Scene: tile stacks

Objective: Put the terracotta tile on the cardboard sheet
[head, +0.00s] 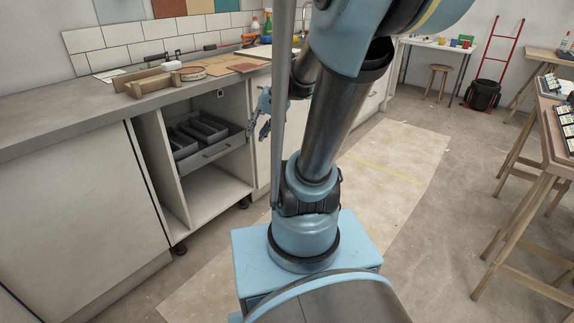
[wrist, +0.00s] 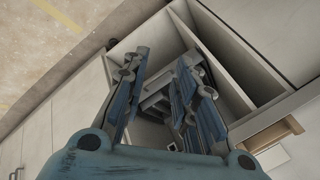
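A flat tan-brown sheet (head: 218,64), which looks like the cardboard sheet, lies on the grey counter. A small reddish-brown flat piece (head: 245,67), possibly the terracotta tile, lies at its right near the counter's front edge; whether it rests on the sheet is unclear. My gripper (head: 257,132) is in front of the cabinet, below the counter top and apart from both. In the wrist view my gripper (wrist: 165,62) has its two blue fingers spread, with nothing seen between them. Neither the sheet nor the tile can be made out clearly in the wrist view.
My arm hides part of the counter's right side.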

